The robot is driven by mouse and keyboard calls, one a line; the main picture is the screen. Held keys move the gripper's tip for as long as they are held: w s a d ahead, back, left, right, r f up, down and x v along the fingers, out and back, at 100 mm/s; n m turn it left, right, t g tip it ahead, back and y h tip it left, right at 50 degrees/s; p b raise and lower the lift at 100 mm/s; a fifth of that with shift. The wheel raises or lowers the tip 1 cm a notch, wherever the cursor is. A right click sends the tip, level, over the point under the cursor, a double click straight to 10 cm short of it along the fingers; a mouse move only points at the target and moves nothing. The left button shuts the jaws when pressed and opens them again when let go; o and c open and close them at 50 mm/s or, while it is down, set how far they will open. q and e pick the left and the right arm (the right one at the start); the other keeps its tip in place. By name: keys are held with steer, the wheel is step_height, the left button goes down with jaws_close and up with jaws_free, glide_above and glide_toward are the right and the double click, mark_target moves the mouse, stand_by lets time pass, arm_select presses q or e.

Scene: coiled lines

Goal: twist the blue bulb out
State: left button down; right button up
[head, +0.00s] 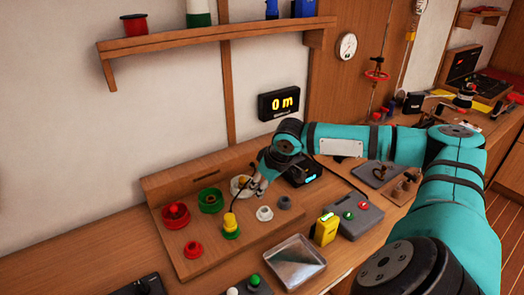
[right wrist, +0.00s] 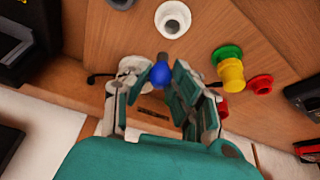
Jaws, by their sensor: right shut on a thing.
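My right gripper (head: 258,190) reaches over the wooden board (head: 215,258) from the right. In the right wrist view, the blue bulb (right wrist: 160,75) sits between the fingers of this gripper (right wrist: 163,80), which is shut on it. A dark grey end of the bulb shows beyond the blue part. A white round holder (head: 238,183) is just behind the gripper; it also shows partly behind the left finger in the right wrist view (right wrist: 129,68). I cannot tell whether the bulb touches it. The head view hides the bulb. My left gripper is out of view.
Red (head: 175,213) and green (head: 210,200) round holders stand left on the board. A yellow-and-green piece (head: 231,227), a small red one (head: 193,249) and a white ring (head: 264,213) are in front. A metal tray (head: 292,264) and yellow box (head: 326,229) stand nearby.

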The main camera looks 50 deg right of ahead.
steer(key=shift+n+y+p, duration=0.5)
steer(key=shift+n+p, duration=0.8)
steer(key=shift+p, duration=0.75)
steer(key=shift+d+n+y+p, duration=0.1)
steer(key=shift+n+y+p, duration=0.2)
steer(key=shift+n+p, duration=0.45)
steer(key=shift+n+p, duration=0.45)
steer(key=shift+p, duration=0.45)
steer(key=shift+n+g+y+p, duration=0.3)
steer(key=shift+n+p, duration=0.05)
steer(key=shift+n, duration=0.05)
steer(key=shift+r+p, duration=0.15)
steer(key=shift+p, duration=0.45)
